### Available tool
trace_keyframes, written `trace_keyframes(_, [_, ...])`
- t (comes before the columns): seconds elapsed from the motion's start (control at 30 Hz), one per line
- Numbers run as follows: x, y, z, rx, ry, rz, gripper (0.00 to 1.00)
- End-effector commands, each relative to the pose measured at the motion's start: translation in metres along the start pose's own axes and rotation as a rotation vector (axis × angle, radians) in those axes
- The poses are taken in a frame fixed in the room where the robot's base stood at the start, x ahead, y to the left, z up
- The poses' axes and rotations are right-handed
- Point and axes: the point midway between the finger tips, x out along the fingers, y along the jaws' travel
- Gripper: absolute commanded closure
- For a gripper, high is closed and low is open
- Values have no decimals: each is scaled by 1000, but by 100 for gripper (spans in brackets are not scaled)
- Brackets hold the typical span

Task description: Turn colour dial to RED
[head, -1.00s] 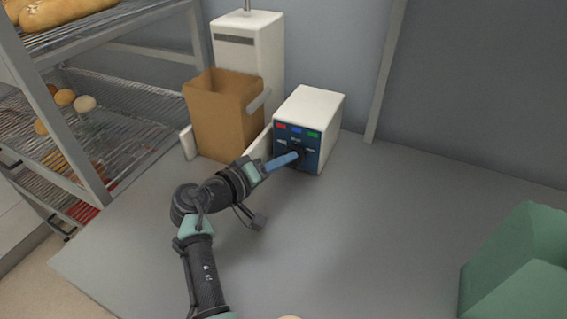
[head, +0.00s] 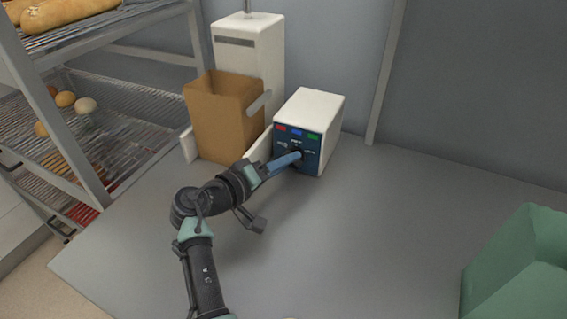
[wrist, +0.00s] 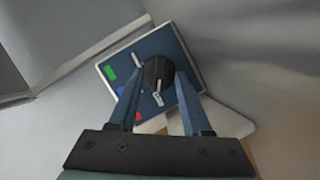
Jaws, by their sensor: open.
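The colour dial (wrist: 158,74) is a round black knob on the dark blue front panel (wrist: 182,62) of a white box (head: 310,103). The panel carries a red patch (head: 281,128), a blue patch (head: 296,131) and a green patch (head: 312,135). In the wrist view a white mark shows low on the dial; I cannot tell for sure which colour it selects. My gripper (wrist: 159,80) is open, its blue fingers on either side of the dial. Contact with it cannot be made out. In the head view the fingers (head: 284,161) partly hide the dial.
A brown open-topped container (head: 225,115) stands left of the box, with a tall white unit (head: 262,45) behind it. A wire rack (head: 100,140) with bread is at the left. A green object (head: 515,265) is at the lower right. The grey counter (head: 370,230) between is clear.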

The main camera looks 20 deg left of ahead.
Motion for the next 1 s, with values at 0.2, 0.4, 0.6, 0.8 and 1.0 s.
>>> trace_keyframes(0.2, [-14,-1,-1,1,3,-2,51])
trace_keyframes(0.4, [-56,-1,-1,1,5,-3,51])
trace_keyframes(0.6, [-99,-1,-1,0,4,-2,51])
trace_keyframes(0.8, [-124,0,0,-1,1,-1,51])
trace_keyframes(1.0, [-130,0,0,0,0,0,51])
